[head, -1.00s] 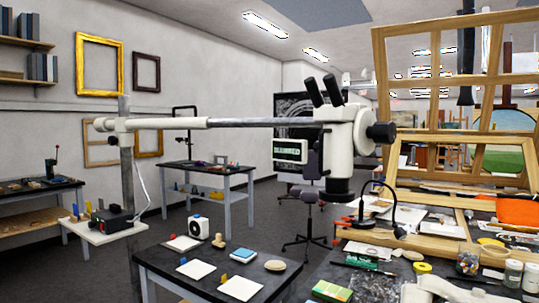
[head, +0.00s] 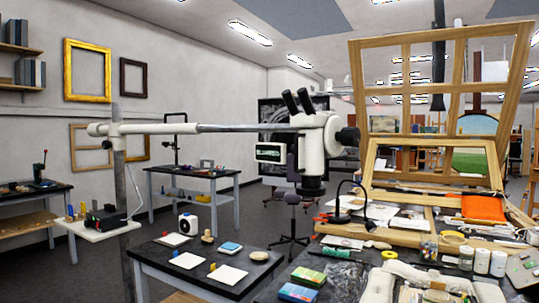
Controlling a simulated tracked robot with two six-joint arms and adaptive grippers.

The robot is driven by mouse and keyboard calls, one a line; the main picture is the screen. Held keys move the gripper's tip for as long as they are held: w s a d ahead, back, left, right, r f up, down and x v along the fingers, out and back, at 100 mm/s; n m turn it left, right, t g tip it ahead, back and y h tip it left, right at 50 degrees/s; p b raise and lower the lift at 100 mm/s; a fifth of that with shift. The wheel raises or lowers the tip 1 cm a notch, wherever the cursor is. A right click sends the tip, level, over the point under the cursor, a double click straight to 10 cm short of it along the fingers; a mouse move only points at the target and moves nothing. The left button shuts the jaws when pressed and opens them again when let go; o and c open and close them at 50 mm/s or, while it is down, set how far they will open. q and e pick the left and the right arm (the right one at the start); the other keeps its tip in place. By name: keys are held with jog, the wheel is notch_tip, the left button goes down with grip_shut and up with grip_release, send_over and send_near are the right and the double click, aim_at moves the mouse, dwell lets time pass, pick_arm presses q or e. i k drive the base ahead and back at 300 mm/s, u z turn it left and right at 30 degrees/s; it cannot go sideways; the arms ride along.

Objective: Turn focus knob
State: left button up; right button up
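A white stereo microscope (head: 313,143) with black eyepieces hangs on a horizontal boom arm (head: 228,128) in the middle of the head view. A black focus knob (head: 348,137) sticks out on the right side of its head. A small sign (head: 269,152) with a dark face is mounted on its left side; its lettering is too small to read surely now. White and grey parts at the bottom right edge may be my arm; no gripper fingers can be made out. Neither gripper can be identified in view.
A dark table (head: 160,259) with white squares and small items stands below the boom. The workbench on the right holds a wooden frame (head: 440,34), a black lamp (head: 369,224), jars (head: 482,261) and a colourful box (head: 297,293). Dark floor is open between the tables.

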aim_at(348, 136)
jog(key=z, duration=0.05)
jog(key=i, duration=0.9)
jog(key=u, duration=0.1)
